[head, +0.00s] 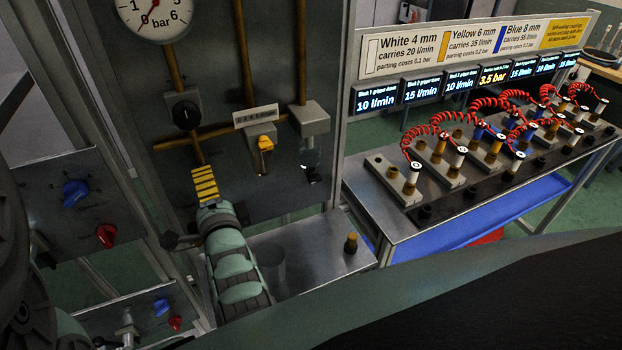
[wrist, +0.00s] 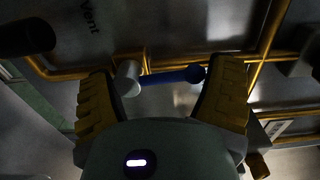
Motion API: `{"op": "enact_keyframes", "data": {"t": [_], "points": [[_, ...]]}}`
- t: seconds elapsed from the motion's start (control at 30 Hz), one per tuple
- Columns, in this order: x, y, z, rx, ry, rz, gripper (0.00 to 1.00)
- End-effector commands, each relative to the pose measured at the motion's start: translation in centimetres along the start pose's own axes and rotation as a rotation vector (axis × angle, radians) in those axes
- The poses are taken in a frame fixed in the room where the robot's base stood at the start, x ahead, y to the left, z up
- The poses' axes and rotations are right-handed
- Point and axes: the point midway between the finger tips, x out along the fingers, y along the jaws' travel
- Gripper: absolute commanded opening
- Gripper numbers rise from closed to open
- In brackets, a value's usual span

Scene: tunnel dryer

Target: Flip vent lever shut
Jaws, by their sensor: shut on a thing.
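The vent lever (wrist: 170,77) shows in the wrist view as a blue bar with a pale hub at its left and a rounded end at its right. It lies roughly level across the picture, below the "Vent" lettering (wrist: 90,16) on the panel. My gripper (wrist: 163,72) has its yellow-padded fingers at either end of the lever, shut on it. In the head view my gripper (head: 206,184) is against the lower part of the grey panel (head: 225,70), and I cannot make out the lever there.
Brass pipes (head: 248,55) run over the panel, with a gauge (head: 153,12), a black knob (head: 186,114) and a yellow handle (head: 265,143). A metal shelf (head: 310,250) below carries a small dark fitting (head: 351,243). A bench (head: 375,210) with red coiled hoses stands at right.

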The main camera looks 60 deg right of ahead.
Motion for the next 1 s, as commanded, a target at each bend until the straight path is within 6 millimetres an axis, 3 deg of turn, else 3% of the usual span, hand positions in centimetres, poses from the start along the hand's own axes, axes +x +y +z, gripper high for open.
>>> {"op": "enact_keyframes", "data": {"t": [0.03, 0.67, 0.7, 0.8, 1.0], "points": [[0.40, -1.29, 0.28, 0.014, -0.006, -0.038, 0.39], [0.35, -1.27, 0.17, 0.055, -0.001, -0.036, 0.38], [0.34, -1.26, 0.16, 0.055, -0.001, -0.037, 0.88], [0.28, -1.06, 0.13, 0.055, 0.000, -0.030, 0.99], [0.17, -0.65, 0.06, 0.055, 0.001, -0.019, 0.99]]}}
